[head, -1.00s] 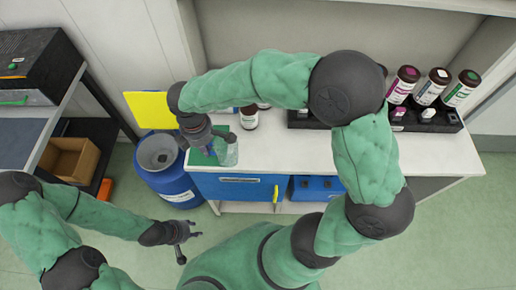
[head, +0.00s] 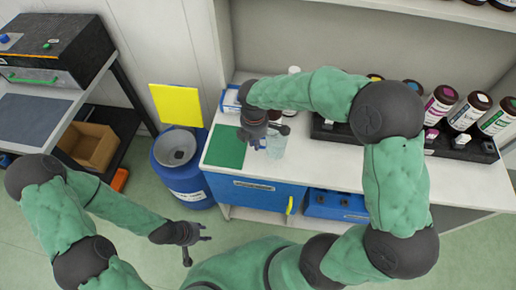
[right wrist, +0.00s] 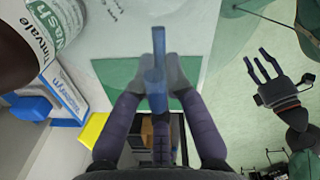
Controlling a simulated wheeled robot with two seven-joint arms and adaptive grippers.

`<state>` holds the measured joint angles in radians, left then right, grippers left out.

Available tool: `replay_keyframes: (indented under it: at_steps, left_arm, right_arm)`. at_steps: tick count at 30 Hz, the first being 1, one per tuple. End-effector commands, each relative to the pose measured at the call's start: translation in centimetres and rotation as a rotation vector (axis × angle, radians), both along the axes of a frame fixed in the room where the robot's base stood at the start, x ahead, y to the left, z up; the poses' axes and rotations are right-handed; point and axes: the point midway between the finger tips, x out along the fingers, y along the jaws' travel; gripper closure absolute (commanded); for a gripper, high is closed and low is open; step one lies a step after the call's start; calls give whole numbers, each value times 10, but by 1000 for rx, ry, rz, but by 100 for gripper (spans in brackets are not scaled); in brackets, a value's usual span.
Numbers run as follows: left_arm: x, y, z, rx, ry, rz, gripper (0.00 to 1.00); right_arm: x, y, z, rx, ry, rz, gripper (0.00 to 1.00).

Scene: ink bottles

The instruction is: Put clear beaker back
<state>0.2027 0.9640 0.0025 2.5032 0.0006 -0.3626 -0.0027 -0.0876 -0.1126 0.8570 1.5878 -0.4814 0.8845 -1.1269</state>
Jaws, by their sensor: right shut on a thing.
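The clear beaker (head: 276,148) is at my right gripper (head: 272,131), over the white counter just right of the green mat (head: 226,147). My right gripper is shut on it. In the right wrist view the fingers (right wrist: 157,78) are in front of the green mat (right wrist: 118,72), and the clear glass is hard to make out. I cannot tell whether the beaker touches the counter. My left gripper (head: 194,238) is open and empty, low in front of the counter. It also shows in the right wrist view (right wrist: 272,75).
Brown bottles stand behind the right gripper, partly hidden by my arm. A black rack (head: 462,143) with labelled bottles is at the right. The green mat's top looks clear.

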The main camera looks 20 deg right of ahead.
Motion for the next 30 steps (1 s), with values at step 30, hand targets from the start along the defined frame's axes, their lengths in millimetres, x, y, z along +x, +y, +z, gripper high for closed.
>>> replay_keyframes:
  at_steps: [30]
  left_arm:
    - [0, 0, -17, 0, 0, 0, 60]
  right_arm:
    - [5, -12, -47, 0, -1, 1, 63]
